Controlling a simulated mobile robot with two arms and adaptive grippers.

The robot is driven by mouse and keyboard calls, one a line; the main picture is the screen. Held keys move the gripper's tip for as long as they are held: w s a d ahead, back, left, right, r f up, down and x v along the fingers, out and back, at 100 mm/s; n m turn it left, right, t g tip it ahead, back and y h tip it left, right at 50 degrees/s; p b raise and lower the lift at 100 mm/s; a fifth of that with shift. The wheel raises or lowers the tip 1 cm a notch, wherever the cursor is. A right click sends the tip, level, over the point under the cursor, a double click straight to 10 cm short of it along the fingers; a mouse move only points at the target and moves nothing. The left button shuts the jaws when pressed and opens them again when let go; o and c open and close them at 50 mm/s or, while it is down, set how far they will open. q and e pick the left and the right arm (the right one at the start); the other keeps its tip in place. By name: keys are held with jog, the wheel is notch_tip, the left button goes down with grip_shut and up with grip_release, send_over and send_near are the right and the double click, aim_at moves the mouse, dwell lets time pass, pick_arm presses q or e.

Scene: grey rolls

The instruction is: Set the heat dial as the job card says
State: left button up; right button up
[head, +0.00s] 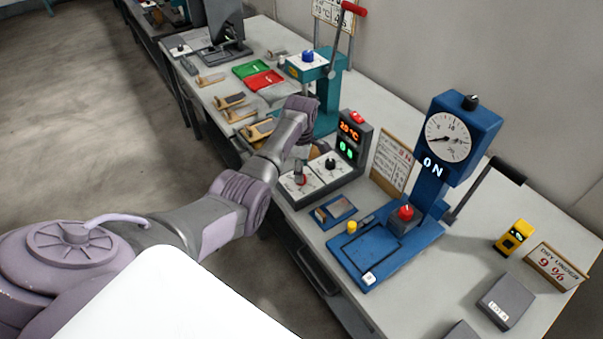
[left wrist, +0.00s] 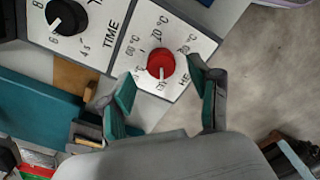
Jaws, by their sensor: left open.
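The heat dial (left wrist: 160,62) is a round red knob on a white plate with °C marks, in the left wrist view. In the head view its red top (head: 301,181) is partly covered. My left gripper (left wrist: 161,76) is open, its two fingers on either side of the red knob; I cannot tell whether they touch it. My right gripper is not in view.
A black TIME dial (left wrist: 67,17) sits beside the heat dial. A display box (head: 350,138) behind shows orange and green digits. A blue press (head: 436,165) with a gauge stands right, a teal press (head: 328,95) left. A "DRY UNDER 9%" card (head: 556,268) stands far right.

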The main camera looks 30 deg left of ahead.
pick_arm(q)
jog(key=shift+f, duration=1.4)
jog(key=shift+c, duration=0.3)
jog(key=c, duration=1.1)
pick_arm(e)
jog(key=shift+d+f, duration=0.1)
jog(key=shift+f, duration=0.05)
